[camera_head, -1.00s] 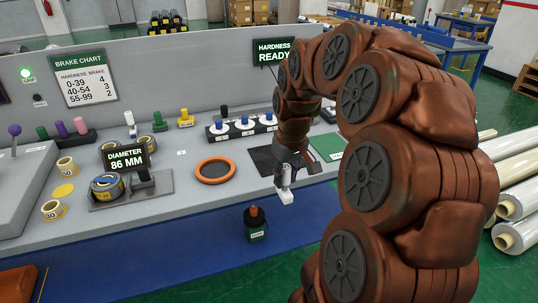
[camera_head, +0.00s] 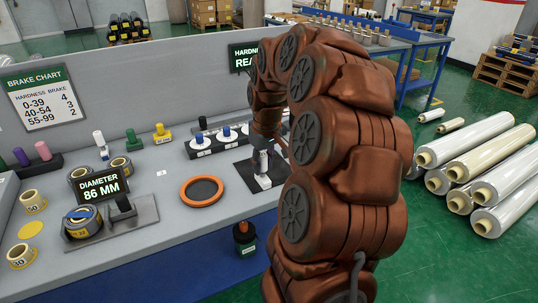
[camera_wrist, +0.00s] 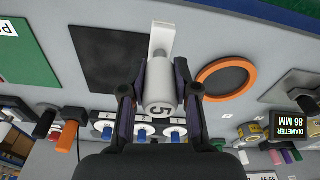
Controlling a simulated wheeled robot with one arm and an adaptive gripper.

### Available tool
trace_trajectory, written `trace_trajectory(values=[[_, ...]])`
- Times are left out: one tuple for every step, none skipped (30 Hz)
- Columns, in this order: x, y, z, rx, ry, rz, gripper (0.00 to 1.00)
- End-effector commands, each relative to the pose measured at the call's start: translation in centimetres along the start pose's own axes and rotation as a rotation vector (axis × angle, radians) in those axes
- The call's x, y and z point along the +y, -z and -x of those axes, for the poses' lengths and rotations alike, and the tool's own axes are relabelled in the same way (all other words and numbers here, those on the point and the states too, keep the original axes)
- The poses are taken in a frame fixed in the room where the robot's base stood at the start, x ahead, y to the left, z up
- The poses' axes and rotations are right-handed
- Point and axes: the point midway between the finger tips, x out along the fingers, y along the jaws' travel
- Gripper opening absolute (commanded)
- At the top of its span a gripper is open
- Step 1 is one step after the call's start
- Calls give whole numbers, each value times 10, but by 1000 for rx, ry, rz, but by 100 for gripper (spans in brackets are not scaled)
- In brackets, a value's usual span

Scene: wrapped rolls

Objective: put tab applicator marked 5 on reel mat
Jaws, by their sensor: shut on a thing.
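My gripper (camera_head: 263,160) is shut on a pale tab applicator (camera_head: 263,182). In the wrist view the gripper (camera_wrist: 160,78) has a finger on each side of the applicator (camera_wrist: 160,85), whose grey round end bears a 5. A dark square mat (camera_head: 236,169) lies on the counter by the applicator; it also shows in the wrist view (camera_wrist: 105,60). An orange-rimmed round dark mat (camera_head: 201,190) lies to the left, and shows on the right in the wrist view (camera_wrist: 226,78). Which mat is the reel mat, and whether the applicator touches the counter, I cannot tell.
The diameter gauge (camera_head: 100,187) is at left. A green panel (camera_wrist: 25,55) shows in the wrist view.

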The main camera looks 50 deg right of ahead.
Motion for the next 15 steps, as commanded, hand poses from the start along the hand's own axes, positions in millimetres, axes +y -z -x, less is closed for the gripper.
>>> trace_trajectory(values=[[6, 5, 0, -1, 1, -2, 0], [9, 7, -1, -1, 1, -3, 0], [14, 11, -2, 0, 0, -4, 0], [18, 14, -2, 0, 1, -4, 0], [21, 17, -3, 1, 1, -4, 0], [26, 20, -4, 0, 1, -4, 0], [29, 23, -5, -1, 1, -5, 0], [32, 25, -6, -1, 1, -6, 0], [36, 28, -7, -1, 2, -6, 0], [39, 31, -7, -1, 2, -5, 0], [42, 33, -8, 0, 1, -5, 0], [47, 37, -9, 0, 1, -5, 0], [50, 40, -10, 0, 1, -6, 0], [53, 42, -11, -1, 1, -6, 0], [56, 45, -12, -1, 1, -5, 0]])
